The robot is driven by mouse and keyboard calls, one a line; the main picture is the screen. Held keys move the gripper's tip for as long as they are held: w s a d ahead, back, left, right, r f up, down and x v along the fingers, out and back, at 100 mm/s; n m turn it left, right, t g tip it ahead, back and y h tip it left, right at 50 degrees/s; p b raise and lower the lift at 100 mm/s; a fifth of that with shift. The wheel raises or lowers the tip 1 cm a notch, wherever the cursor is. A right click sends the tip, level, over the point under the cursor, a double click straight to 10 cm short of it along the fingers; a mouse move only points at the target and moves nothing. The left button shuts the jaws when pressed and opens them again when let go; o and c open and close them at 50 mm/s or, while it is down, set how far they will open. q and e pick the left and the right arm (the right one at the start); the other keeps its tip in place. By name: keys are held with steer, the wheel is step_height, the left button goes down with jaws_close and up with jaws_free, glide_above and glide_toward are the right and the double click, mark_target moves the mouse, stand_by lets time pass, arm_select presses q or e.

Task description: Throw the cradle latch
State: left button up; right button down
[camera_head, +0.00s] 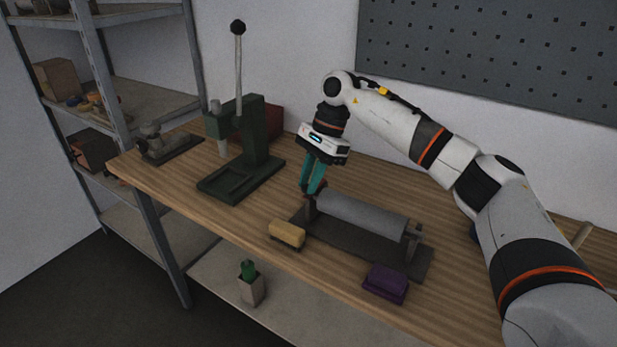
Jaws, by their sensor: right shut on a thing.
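A grey cylinder (360,215) lies in a dark cradle (340,243) on the wooden workbench, with an upright support at each end. My right gripper (310,194) points down at the cradle's left end. Its teal fingers are shut on a small part there, taken to be the cradle latch, which the fingertips mostly hide. I cannot tell the latch's position. My left gripper is not in view.
A yellow block (287,234) and a purple block (385,283) lie along the bench front. A green lever press (245,150) and a grey vise (165,145) stand at left. A metal shelf is beyond. Bare bench (225,222) shows left of the cradle.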

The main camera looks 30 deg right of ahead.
steer(key=c, duration=1.3)
jaws_free()
steer(key=shift+o, duration=0.2)
steer(key=v, duration=1.2)
steer(key=shift+s, duration=0.1)
